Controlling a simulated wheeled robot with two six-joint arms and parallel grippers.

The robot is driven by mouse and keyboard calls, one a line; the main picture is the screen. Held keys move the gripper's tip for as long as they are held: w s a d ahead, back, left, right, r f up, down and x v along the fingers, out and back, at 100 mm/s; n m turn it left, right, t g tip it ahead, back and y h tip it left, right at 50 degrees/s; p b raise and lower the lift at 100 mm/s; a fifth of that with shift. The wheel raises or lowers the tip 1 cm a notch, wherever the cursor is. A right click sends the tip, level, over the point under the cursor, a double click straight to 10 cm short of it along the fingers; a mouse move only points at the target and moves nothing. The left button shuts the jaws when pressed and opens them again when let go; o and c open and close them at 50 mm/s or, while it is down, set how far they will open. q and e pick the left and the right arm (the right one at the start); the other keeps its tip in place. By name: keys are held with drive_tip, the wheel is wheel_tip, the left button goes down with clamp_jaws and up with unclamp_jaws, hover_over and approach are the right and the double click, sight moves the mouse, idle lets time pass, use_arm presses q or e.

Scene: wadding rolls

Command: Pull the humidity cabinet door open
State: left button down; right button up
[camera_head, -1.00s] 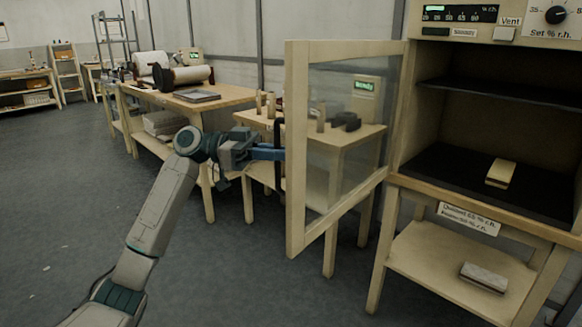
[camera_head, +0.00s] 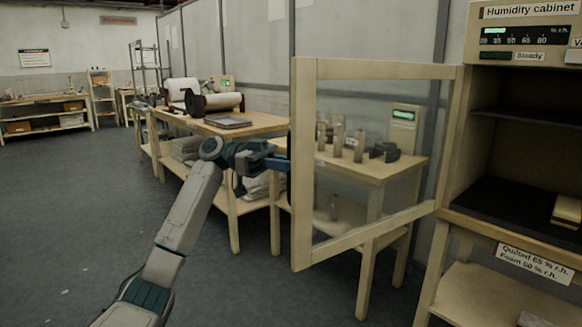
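The humidity cabinet (camera_head: 527,49) stands at the right. Its glazed, pale wood-framed door (camera_head: 304,165) is hinged at the cabinet's left side and stands wide open, swung out to the left. My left gripper (camera_head: 284,161) is at the outer face of the door's free-edge stile, at mid-height. Its blue fingers appear closed at the handle there; the handle itself is mostly hidden by the fingers and the stile. Inside the cabinet are dark shelves (camera_head: 512,212), with a pale block (camera_head: 567,211) on the lower one. My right gripper is not in view.
A small table (camera_head: 360,171) with several small items shows through the door glass. Behind it, a longer workbench (camera_head: 255,125) carries rolls and a flat tray. Grey floor (camera_head: 90,215) is clear at the left.

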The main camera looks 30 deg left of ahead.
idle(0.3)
use_arm(q)
drive_tip(key=c, duration=1.6)
unclamp_jaws()
drive_tip(key=shift+w, duration=0.1)
drive_tip(key=shift+o, duration=0.2)
drive_tip(key=s+a, duration=0.1)
drive_tip(key=a, duration=0.9)
drive_tip(key=shift+s+a, duration=0.3)
drive_tip(key=shift+s, duration=0.05)
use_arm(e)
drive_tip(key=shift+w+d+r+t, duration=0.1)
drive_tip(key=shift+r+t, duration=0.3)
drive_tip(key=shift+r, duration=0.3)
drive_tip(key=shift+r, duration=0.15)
